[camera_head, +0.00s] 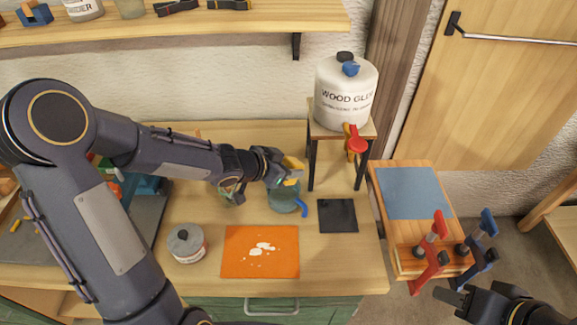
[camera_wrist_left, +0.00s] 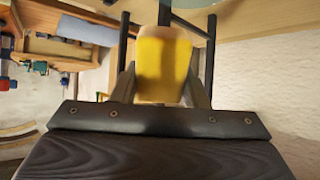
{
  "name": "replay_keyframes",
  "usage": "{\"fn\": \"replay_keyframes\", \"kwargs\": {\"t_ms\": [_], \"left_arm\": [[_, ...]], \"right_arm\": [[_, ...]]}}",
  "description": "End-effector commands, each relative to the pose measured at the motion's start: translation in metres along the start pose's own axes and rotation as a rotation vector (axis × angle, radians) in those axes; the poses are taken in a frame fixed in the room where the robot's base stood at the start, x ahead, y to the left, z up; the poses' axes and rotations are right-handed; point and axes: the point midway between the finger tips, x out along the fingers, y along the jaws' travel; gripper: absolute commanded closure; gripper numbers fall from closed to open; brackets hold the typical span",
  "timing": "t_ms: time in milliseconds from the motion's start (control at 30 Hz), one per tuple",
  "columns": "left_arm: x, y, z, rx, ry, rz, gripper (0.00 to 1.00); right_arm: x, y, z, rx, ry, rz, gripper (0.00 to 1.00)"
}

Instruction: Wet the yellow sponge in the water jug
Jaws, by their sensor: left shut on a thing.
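The yellow sponge (camera_head: 293,163) is held between the fingers of my left gripper (camera_head: 286,172), just above the water jug. In the left wrist view, the sponge (camera_wrist_left: 163,65) fills the space between the two fingers of the left gripper (camera_wrist_left: 162,85). The water jug (camera_head: 284,199) is bluish, with a blue handle at its right, and stands on the workbench. The gripper and arm cover part of its top, and the water inside cannot be made out. My right gripper (camera_head: 452,295) is at the lower right, away from the jug; its finger opening is unclear.
A wood glue bottle (camera_head: 345,95) stands on a small stand behind the jug. An orange mat (camera_head: 240,265) with white spots, a tin (camera_head: 187,246) and a dark square (camera_head: 338,215) lie around the jug. Red and blue clamps (camera_head: 436,240) stand right of the bench.

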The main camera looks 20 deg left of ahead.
Motion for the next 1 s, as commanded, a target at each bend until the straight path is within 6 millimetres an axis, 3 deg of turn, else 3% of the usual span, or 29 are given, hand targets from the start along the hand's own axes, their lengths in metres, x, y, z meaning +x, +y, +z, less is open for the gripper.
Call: {"fn": "replay_keyframes", "kwargs": {"t_ms": [700, 1000], "left_arm": [[0.037, 0.000, 0.052, 0.000, -0.001, 0.000, 0.78], [0.049, 0.001, 0.069, 0.000, -0.003, 0.001, 0.78]], "right_arm": [[0.054, 0.025, 0.027, 0.000, 0.000, 0.000, 0.64], [0.068, 0.031, 0.034, 0.000, 0.000, 0.000, 0.64]]}}
